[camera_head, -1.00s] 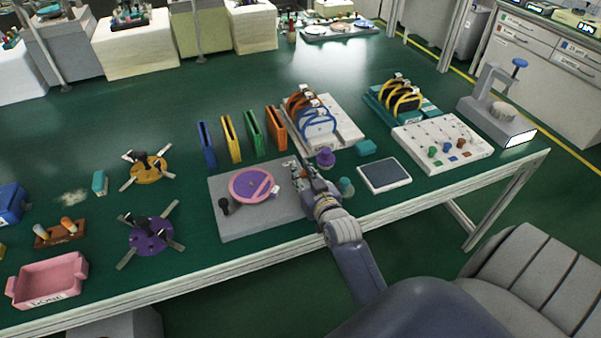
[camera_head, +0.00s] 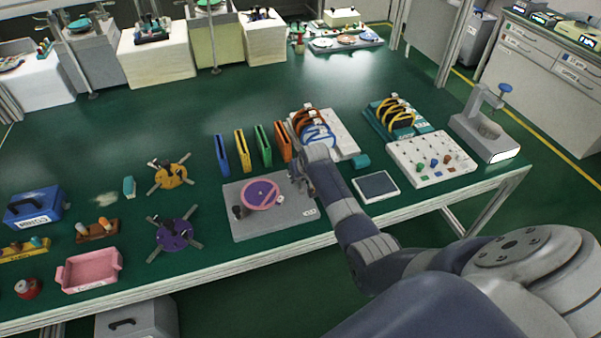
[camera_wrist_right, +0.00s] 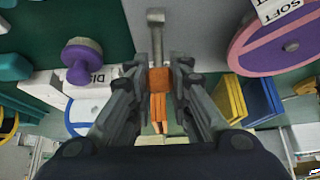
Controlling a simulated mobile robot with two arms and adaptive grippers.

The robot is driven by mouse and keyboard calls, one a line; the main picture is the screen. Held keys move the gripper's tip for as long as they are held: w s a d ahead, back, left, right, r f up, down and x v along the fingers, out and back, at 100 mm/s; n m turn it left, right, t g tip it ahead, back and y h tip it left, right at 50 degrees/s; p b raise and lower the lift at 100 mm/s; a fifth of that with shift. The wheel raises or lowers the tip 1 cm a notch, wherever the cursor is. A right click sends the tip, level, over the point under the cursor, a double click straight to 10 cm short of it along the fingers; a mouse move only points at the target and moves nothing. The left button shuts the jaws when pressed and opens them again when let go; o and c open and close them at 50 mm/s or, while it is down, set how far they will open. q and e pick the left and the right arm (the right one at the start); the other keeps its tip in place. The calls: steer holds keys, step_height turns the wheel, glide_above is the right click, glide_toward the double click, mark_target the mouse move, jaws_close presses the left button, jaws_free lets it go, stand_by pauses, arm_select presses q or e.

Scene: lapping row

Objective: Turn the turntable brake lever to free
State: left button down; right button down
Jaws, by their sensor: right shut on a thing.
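The turntable is a pink and purple disc (camera_head: 261,194) on a grey plate (camera_head: 245,228); part of it also shows at the right in the right wrist view (camera_wrist_right: 283,40). The brake lever (camera_wrist_right: 156,38) is a grey metal bar with a rounded end over the plate and an orange-brown grip. My right gripper (camera_head: 298,181) is at the plate's far right corner. In the wrist view its fingers (camera_wrist_right: 158,85) are shut on either side of the lever's grip. In the head view my gripper hides the lever. My left gripper is out of view.
Blue, yellow, green and orange upright holders (camera_head: 240,150) stand just behind the plate. A purple knob (camera_wrist_right: 82,60) is beside my right gripper in the wrist view. A dark pad (camera_head: 376,186) lies to the right. The bench beyond the holders is largely clear.

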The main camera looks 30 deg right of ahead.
steer(key=shift+w+d+f+g+b, duration=0.15)
steer(key=shift+w+f+g+b, duration=0.25)
steer(key=shift+g+b, duration=0.4)
steer(key=shift+w+f+g+y+b, duration=0.1)
steer(key=shift+w+g+y+b, duration=0.3)
steer(key=shift+g, duration=0.3)
steer(key=shift+s, duration=0.15)
steer(key=c, duration=1.4)
jaws_free()
steer(key=shift+f, duration=0.1)
steer(key=shift+c, duration=0.2)
steer(key=shift+r, duration=0.75)
steer(key=v, duration=1)
steer(key=shift+s+r, duration=0.2)
steer(key=shift+r, duration=0.05)
